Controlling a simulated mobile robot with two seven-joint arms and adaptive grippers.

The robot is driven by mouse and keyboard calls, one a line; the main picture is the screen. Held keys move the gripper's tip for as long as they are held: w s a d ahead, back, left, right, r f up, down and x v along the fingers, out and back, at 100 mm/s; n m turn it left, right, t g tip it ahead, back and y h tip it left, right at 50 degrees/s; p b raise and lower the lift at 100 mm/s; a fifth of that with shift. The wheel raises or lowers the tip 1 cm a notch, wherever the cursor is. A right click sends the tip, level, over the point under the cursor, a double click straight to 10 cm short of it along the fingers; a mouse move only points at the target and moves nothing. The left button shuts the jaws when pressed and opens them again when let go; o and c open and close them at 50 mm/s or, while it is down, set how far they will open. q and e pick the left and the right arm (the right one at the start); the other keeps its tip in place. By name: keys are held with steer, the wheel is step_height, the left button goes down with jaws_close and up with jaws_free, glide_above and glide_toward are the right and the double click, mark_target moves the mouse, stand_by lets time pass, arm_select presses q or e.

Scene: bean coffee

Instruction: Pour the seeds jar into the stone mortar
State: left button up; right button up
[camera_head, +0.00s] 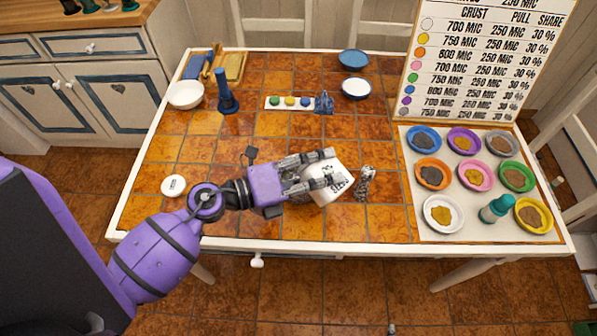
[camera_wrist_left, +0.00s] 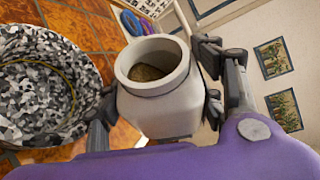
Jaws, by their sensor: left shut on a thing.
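My left gripper (camera_head: 330,167) is shut on the seeds jar, a white jar (camera_head: 326,192) that looks tilted in the head view. In the left wrist view the jar (camera_wrist_left: 156,95) sits between the fingers (camera_wrist_left: 160,100), its open mouth showing brown contents inside. The stone mortar (camera_wrist_left: 38,85), a black, grey and white speckled bowl, is beside the jar at the left of that view; no seeds show in its visible part. My right gripper is not in view.
A tray (camera_head: 406,150) with several coloured bowls is at the right. A blue grinder-like item (camera_head: 226,95) and a white round lid (camera_head: 173,186) are at left. The table's front left is mostly clear.

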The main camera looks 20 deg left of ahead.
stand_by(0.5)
arm_select(q)
steer(key=shift+w+a+r+n+h+b, duration=0.15)
steer(key=shift+w+a+n+h+b, duration=0.05)
steer(key=shift+a+n, duration=0.2)
steer(key=shift+w+a+r+n+h+b, duration=0.15)
steer(key=shift+w+a+n+h+b, duration=0.1)
steer(key=shift+n, duration=0.25)
stand_by(1.5)
steer(key=shift+f+n, duration=0.15)
steer(key=shift+n, duration=0.15)
stand_by(0.7)
